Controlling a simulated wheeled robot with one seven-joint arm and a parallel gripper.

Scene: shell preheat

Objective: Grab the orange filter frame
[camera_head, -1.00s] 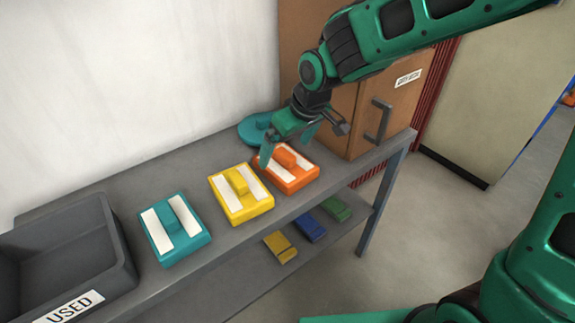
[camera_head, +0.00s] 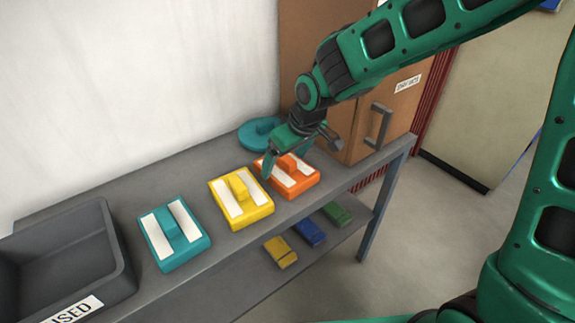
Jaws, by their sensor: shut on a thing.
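The orange filter frame (camera_head: 287,184) lies flat on the grey shelf, with two white strips and a raised orange grip block in the middle. My gripper (camera_head: 284,164) is down over it, with its green fingers at the grip block. The gripper is shut on that block, and the fingers hide part of it. The frame appears to rest on the shelf top; I see no gap beneath it.
A yellow frame (camera_head: 256,212) lies close to its left, then a teal frame (camera_head: 166,252) and a grey bin (camera_head: 120,258) labelled USED. A teal ring (camera_head: 252,132) lies behind. A brown cabinet (camera_head: 345,135) stands at the right. Several coloured blocks sit on the lower shelf.

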